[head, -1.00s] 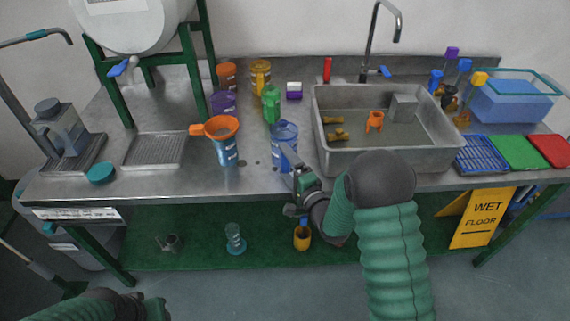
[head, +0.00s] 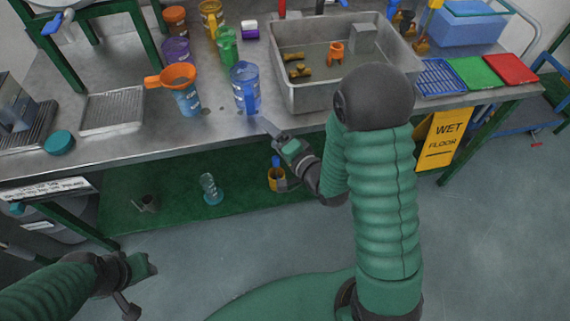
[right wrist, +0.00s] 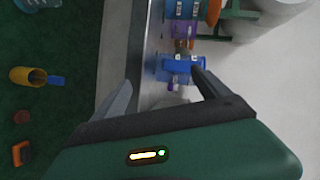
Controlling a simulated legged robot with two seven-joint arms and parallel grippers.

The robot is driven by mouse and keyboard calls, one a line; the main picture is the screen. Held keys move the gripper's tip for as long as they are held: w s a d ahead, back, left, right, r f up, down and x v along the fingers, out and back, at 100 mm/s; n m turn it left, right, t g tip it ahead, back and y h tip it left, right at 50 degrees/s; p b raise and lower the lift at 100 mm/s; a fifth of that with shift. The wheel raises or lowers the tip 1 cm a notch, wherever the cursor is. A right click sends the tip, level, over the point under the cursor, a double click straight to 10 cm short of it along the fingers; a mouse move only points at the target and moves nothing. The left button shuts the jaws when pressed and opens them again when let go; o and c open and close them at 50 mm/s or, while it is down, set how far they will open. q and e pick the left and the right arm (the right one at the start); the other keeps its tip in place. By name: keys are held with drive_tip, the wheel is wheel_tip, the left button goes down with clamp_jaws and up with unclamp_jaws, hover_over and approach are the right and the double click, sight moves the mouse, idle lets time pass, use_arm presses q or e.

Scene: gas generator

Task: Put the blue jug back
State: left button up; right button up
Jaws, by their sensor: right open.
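The blue jug (head: 246,90) stands upright on the steel counter (head: 150,143), near its front edge and left of the sink, in the head view. My right gripper (head: 268,130) is open, just in front of and below the jug at the counter edge, and appears empty. In the right wrist view the open fingers of my right gripper (right wrist: 160,88) point toward the counter, with a blue jug (right wrist: 180,68) beyond them. Whether a finger touches the jug is unclear. My left gripper (head: 138,268) is low at the lower left, away from the counter; its jaws are unclear.
A blue container with an orange funnel (head: 178,77) stands left of the jug. Behind are green (head: 227,47), purple (head: 177,50) and orange (head: 174,19) vessels. The sink (head: 325,96) is to the right. A yellow wet-floor sign (head: 440,140) hangs lower right.

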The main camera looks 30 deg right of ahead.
drive_tip(key=s+a+f+n+g+h, duration=0.1)
drive_tip(key=s+f+n+g, duration=0.1)
drive_tip(key=s+n+g, duration=0.4)
drive_tip(key=s+a+f+n+g+h, duration=0.1)
drive_tip(key=s+n+g, duration=0.5)
drive_tip(key=s, duration=0.6)
drive_tip(key=shift+a+f+n+g, duration=0.4)
drive_tip(key=shift+a+f+n, duration=0.25)
drive_tip(key=shift+a+n, duration=0.1)
drive_tip(key=shift+r, duration=0.1)
drive_tip(key=w+p+v, duration=0.2)
drive_tip(key=p+v, duration=1)
drive_tip(key=p, duration=0.1)
drive_tip(key=shift+w+r, duration=0.25)
drive_tip(key=shift+r, duration=0.4)
drive_tip(key=shift+w+a, duration=0.1)
